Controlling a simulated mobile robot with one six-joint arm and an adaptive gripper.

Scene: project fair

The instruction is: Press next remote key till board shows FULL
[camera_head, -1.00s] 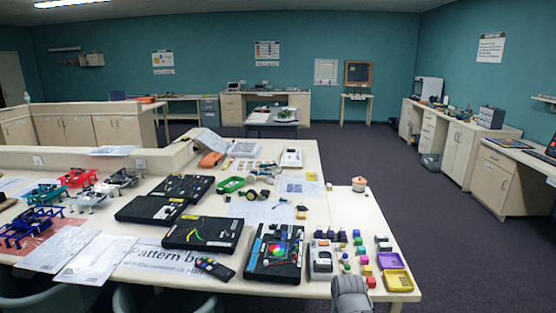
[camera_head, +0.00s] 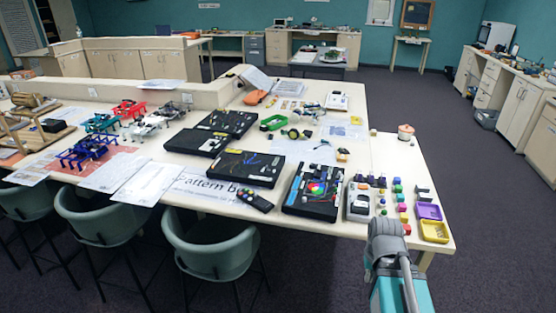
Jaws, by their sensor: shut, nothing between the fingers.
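A dark remote (camera_head: 255,201) with small coloured keys lies on the front part of the big pale table, on the edge of a white printed sheet reading "Pattern b..." (camera_head: 203,189). Right of it is a black board (camera_head: 295,205) with a round multicoloured disc and small parts on top. The board's lettering, if any, is too small to read. My grey and teal arm rises at the lower right, in front of the table edge. My gripper's fingers do not show.
Other black boards (camera_head: 233,185) lie behind the remote. Small coloured blocks and purple and yellow trays (camera_head: 434,232) stand at the table's right end. Drone-like frames (camera_head: 85,150) stand at left. Green chairs (camera_head: 210,245) line the front edge. Open floor lies at right.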

